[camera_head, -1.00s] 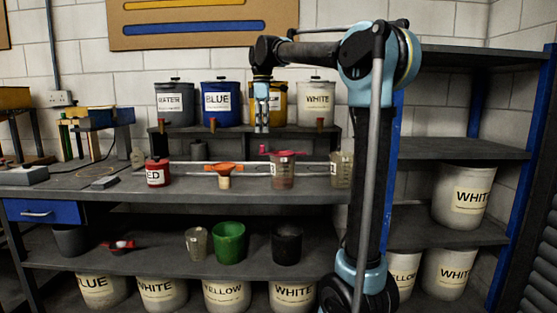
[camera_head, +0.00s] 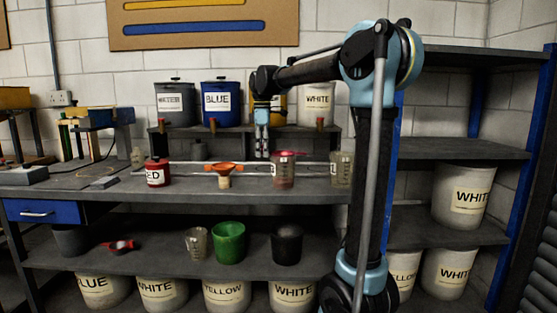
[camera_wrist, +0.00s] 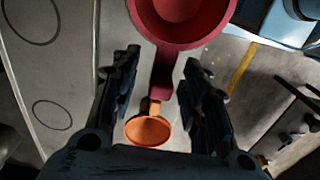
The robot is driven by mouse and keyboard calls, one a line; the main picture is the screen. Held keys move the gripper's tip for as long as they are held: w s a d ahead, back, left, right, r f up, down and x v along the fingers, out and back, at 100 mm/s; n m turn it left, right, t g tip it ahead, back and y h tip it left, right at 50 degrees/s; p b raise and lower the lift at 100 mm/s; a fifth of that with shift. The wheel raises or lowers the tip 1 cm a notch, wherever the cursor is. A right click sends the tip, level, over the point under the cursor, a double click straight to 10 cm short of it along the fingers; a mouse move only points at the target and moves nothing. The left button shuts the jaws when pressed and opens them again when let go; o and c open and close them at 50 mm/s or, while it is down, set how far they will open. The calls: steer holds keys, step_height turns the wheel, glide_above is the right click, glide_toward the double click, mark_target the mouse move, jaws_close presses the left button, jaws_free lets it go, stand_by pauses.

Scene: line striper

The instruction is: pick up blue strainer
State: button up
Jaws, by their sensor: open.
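No blue strainer shows in either view. A red strainer (camera_head: 287,153) sits on top of a clear jug (camera_head: 284,173) on the bench. In the wrist view the red strainer (camera_wrist: 181,20) is at the top, its handle pointing down between my fingers. My gripper (camera_head: 262,154) points down just left of this strainer; in the wrist view my gripper (camera_wrist: 163,75) is open, with fingers on either side of the handle. I cannot tell whether they touch it. An orange strainer (camera_head: 224,167) rests on a small pale container further left; it also shows in the wrist view (camera_wrist: 148,131).
A red-labelled pot (camera_head: 157,172) stands left on the bench, and another clear jug (camera_head: 342,170) stands right. Lidded tubs, including the blue one (camera_head: 220,103), line the raised shelf behind. The lower shelf holds a green bucket (camera_head: 229,242) and a dark one (camera_head: 287,244).

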jaws_close()
steer(key=shift+r, duration=0.1)
